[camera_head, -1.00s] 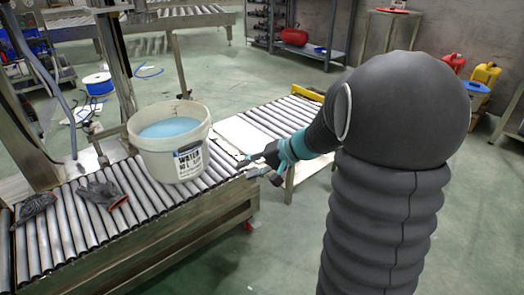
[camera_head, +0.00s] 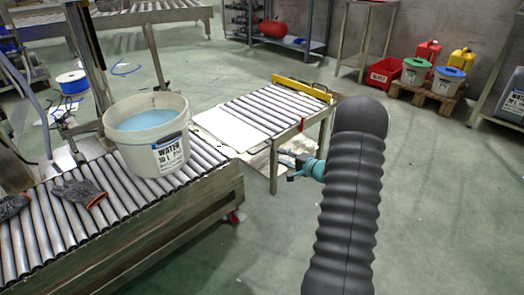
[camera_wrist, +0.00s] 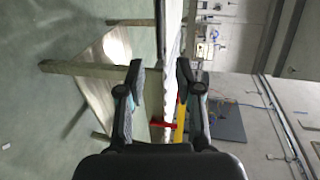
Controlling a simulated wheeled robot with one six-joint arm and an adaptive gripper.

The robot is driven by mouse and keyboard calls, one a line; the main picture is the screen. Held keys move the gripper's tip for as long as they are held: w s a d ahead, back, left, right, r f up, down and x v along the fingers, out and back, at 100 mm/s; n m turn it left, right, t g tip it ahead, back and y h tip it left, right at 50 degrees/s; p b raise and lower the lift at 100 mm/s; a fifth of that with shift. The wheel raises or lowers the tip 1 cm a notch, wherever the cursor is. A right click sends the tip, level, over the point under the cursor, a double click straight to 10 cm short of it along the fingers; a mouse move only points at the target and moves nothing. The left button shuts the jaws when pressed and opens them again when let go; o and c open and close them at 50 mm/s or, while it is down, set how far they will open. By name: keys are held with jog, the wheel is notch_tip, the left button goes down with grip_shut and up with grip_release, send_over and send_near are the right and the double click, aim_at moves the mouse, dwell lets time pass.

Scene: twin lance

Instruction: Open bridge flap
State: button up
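The bridge flap appears to be the flat white plate (camera_head: 230,132) lying level between the near roller conveyor and the farther roller section. My gripper (camera_head: 290,165) is in front of the farther section, right of the plate and next to a table leg, apart from the plate. In the wrist view my gripper (camera_wrist: 160,68) has its two fingers wide apart. A table edge seen on its side, with a pale strip, a red part and a yellow bar, shows between and beyond the fingers. I cannot tell any contact there.
A white bucket (camera_head: 148,135) of blue liquid stands on the near conveyor (camera_head: 165,205) beside the plate. Grey gloves (camera_head: 78,192) lie left of it. The farther roller section (camera_head: 268,112) ends in a yellow bar (camera_head: 302,88). Open floor lies to the right.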

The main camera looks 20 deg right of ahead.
aim_at(262, 149)
jog(key=x, duration=1.2)
jog(key=shift+w, duration=0.1)
grip_shut()
